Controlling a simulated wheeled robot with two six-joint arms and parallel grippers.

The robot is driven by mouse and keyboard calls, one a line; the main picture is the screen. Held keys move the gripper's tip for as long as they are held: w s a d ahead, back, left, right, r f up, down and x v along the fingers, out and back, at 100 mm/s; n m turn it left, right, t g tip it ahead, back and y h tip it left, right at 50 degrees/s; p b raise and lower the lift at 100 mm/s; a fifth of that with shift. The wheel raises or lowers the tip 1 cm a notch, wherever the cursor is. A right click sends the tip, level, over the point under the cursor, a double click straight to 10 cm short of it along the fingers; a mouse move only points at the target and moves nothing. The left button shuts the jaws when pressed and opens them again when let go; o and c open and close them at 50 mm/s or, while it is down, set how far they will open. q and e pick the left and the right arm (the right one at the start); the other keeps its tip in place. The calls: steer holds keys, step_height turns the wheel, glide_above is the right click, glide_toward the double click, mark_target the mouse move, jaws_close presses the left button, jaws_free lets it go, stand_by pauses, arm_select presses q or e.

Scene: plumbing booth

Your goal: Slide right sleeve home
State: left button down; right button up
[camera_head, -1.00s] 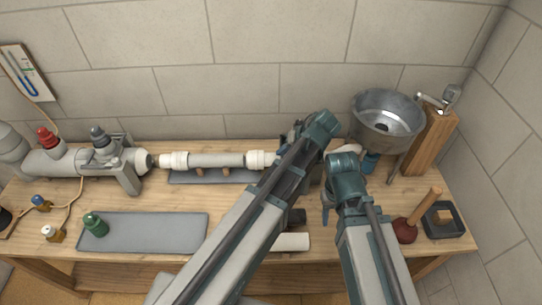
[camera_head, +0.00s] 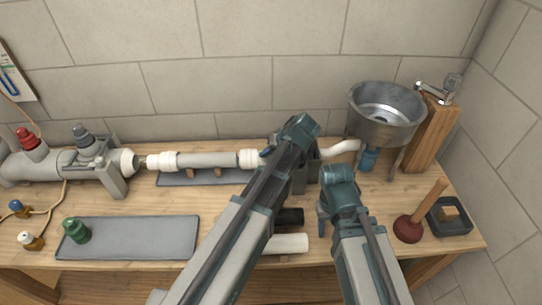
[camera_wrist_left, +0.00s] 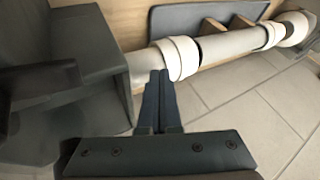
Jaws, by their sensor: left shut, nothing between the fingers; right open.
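The white right sleeve (camera_head: 249,159) sits around the right end of the grey horizontal pipe (camera_head: 208,160). In the left wrist view the sleeve (camera_wrist_left: 181,57) is close by, with pipe on both sides of it. My left gripper (camera_head: 265,153) is shut and empty, its fingertips beside the sleeve's right edge. In the left wrist view its fingers (camera_wrist_left: 160,80) are together just below the sleeve; I cannot tell whether they touch it. The white left sleeve (camera_head: 163,161) is at the pipe's other end. My right gripper (camera_head: 322,212) is open over the bench, partly hidden by its arm.
A grey valve assembly (camera_head: 85,165) stands left. A metal sink bowl (camera_head: 387,115) and a curved white pipe (camera_head: 342,147) are right. The grey mat (camera_head: 130,238) is clear except for a green knob (camera_head: 77,231).

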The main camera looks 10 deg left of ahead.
mark_target(245, 157)
steer(key=shift+f, duration=0.3)
arm_select(q)
steer(key=shift+w+a+f, duration=0.1)
steer(key=shift+a+f, duration=0.15)
steer(key=shift+f, duration=0.05)
steer(key=a, duration=0.1)
steer(key=s+a, duration=0.1)
steer(key=a, duration=0.3)
steer(key=shift+s, duration=0.3)
steer(key=shift+r, duration=0.15)
arm_select(e)
steer(key=shift+r, duration=0.15)
